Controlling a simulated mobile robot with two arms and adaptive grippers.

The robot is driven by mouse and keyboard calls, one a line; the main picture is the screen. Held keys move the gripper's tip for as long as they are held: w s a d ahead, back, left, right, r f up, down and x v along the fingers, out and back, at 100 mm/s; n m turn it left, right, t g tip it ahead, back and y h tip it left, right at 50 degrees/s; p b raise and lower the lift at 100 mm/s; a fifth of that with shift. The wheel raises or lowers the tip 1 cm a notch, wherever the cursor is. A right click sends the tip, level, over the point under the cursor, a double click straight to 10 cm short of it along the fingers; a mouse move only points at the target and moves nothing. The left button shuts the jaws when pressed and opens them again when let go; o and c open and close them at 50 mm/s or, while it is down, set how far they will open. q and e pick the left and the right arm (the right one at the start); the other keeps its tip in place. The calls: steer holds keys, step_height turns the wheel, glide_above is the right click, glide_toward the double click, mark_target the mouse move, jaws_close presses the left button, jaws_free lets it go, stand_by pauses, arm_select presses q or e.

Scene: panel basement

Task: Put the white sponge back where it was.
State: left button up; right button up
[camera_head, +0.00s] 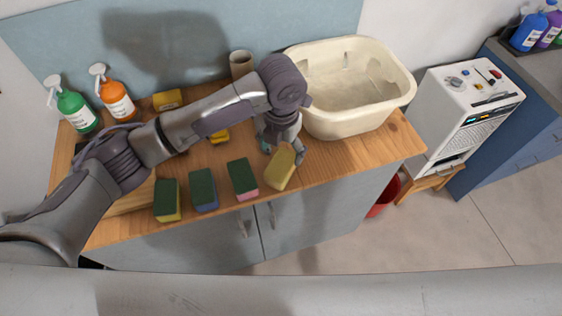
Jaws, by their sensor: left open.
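No sponge looks plainly white. A pale yellow sponge (279,170) stands tilted at the right end of a row near the counter's front edge. My left gripper (283,152) is open at its upper end, with one finger to each side; I cannot tell whether they touch it. Left of it in the row are green-topped sponges with a pink (242,178), a blue (203,190) and a yellow (167,199) lower layer. My right gripper is not in view.
A cream basin (345,122) stands right of my gripper on the wooden counter (330,155). A green bottle (75,108), an orange bottle (116,100), a yellow block (167,99) and a brown cup (241,64) stand at the back. My left arm crosses above the counter.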

mark_target(281, 165)
arm_select(q)
step_height(281, 165, up, 6)
steer(key=shift+f+b, duration=0.2)
steer(key=shift+b, duration=0.15)
stand_by(0.4)
